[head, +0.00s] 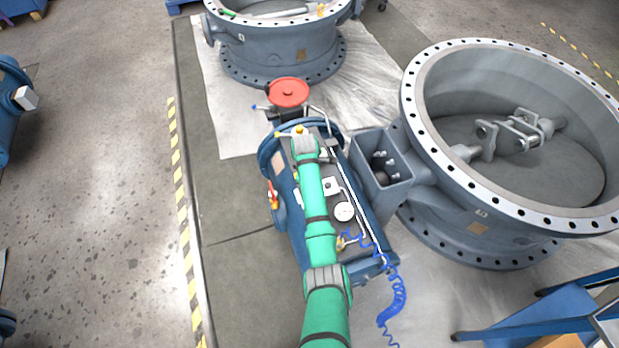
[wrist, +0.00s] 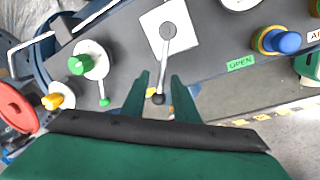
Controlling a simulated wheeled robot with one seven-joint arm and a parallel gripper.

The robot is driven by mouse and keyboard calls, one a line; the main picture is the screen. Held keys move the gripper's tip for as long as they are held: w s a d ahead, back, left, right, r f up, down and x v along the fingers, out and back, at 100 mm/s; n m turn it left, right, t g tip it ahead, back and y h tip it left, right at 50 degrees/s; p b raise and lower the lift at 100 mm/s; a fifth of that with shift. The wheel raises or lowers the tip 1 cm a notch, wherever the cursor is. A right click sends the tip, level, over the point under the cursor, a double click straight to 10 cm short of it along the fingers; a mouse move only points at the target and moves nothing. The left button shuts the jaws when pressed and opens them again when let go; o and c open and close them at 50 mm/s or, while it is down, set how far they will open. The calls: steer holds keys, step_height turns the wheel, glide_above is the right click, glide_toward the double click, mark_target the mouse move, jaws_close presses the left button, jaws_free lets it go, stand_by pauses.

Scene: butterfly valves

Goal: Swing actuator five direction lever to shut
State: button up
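The direction lever (wrist: 165,68) is a thin grey handle with a black ball tip (wrist: 158,99). It pivots on a white square plate (wrist: 183,28) and points down, nearly straight, in the wrist view. My gripper (wrist: 162,76) is open, with its two green fingers on either side of the lever's lower part. Gaps show between lever and both fingers. A green OPEN label (wrist: 240,63) is on the panel to the right. In the head view the white plate (head: 331,186) shows beside my green arm, which hides the gripper. The actuator (head: 287,215) is a blue-grey unit.
A green knob (wrist: 79,64), yellow knob (wrist: 55,101) and red handwheel (wrist: 15,106) are left of the lever. A blue knob (wrist: 287,42) is right. A gauge (head: 344,212) and coiled blue hose (head: 395,300) are nearby. A large valve body (head: 455,225) stands right.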

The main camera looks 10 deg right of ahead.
step_height(320, 180, up, 11)
steer(key=s, duration=0.2)
steer(key=shift+a+f, duration=0.2)
steer(key=shift+a, duration=0.15)
steer(key=s+a+f+m+t+y, duration=0.1)
steer(key=s+a+f+m+t, duration=0.2)
steer(key=s+a+f, duration=0.6)
steer(key=s+a+f+m+t+y, duration=0.1)
steer(key=s+a+f+m+t, duration=0.25)
steer(key=s, duration=0.65)
steer(key=s+r+m+t, duration=0.2)
steer(key=s+r+m, duration=0.1)
steer(key=s, duration=0.7)
steer(key=s+d+r+m+t, duration=0.2)
steer(key=s+r, duration=0.6)
steer(key=r, duration=0.2)
steer(key=s+d+r+m+t+h, duration=0.1)
steer(key=s+d+r+m+t, duration=0.1)
steer(key=s+r, duration=0.7)
step_height(320, 180, up, 2)
steer(key=shift+d+r+t, duration=0.1)
steer(key=shift+d+t, duration=0.35)
steer(key=shift+d, duration=0.3)
